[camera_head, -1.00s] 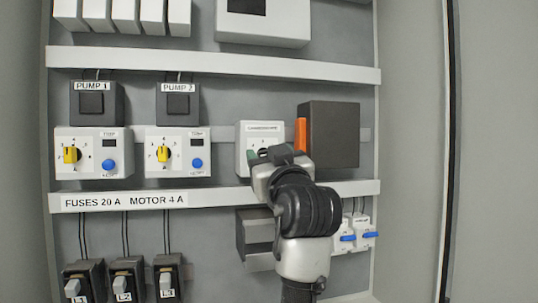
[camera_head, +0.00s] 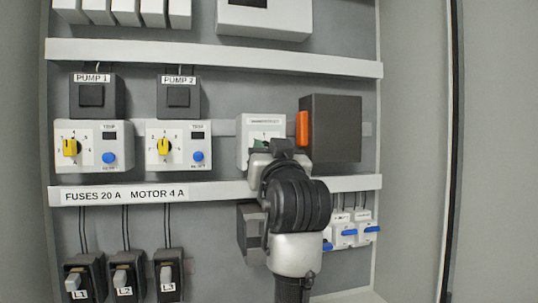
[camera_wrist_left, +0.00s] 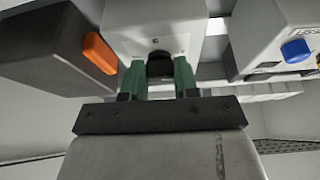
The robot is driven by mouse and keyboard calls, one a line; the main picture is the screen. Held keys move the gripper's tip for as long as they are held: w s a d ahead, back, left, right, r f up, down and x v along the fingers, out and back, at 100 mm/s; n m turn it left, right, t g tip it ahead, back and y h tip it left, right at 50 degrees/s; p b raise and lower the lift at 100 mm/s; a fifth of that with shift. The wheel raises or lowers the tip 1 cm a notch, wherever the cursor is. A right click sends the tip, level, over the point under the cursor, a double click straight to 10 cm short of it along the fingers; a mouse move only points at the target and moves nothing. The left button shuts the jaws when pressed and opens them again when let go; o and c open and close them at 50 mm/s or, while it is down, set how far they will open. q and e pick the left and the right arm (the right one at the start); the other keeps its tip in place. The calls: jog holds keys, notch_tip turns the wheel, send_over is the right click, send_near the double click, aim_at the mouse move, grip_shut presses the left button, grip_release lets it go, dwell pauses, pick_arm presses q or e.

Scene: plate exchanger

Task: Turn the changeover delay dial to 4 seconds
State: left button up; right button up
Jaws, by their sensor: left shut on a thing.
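The white changeover module (camera_head: 243,140) sits in the middle row of the cabinet, with a small label at its top too small to read fully. Its black dial (camera_wrist_left: 160,62) shows in the left wrist view, between green fingers. My left gripper (camera_wrist_left: 158,76) is shut on this dial, with a finger on each side. In the head view my left gripper (camera_head: 263,146) and wrist cover most of the module's lower front. The dial's pointer and most scale marks are hidden, so I cannot tell its setting. My right gripper is not in view.
A dark box with an orange part (camera_head: 303,129) stands right of the module. Two white relays with yellow dials (camera_head: 71,147) and blue buttons are at the left. Blue-levered breakers (camera_head: 342,235) sit below right. Fuse holders (camera_head: 124,275) stand at the lower left.

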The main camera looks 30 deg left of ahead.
pick_arm(q)
jog(key=shift+s+a+r+m+t+h, duration=0.1)
jog(key=shift+m+t+h, duration=0.5)
jog(key=shift+m, duration=1.1)
jog(key=shift+s+d+f+m+t+h, duration=0.1)
jog(key=shift+m+t+h, duration=0.15)
jog(key=shift+m+h, duration=1.05)
jog(key=shift+a+r+m+t+h, duration=0.1)
jog(key=shift+m+t+h, duration=0.3)
jog(key=shift+m, duration=1.7)
jog(key=o, duration=0.9)
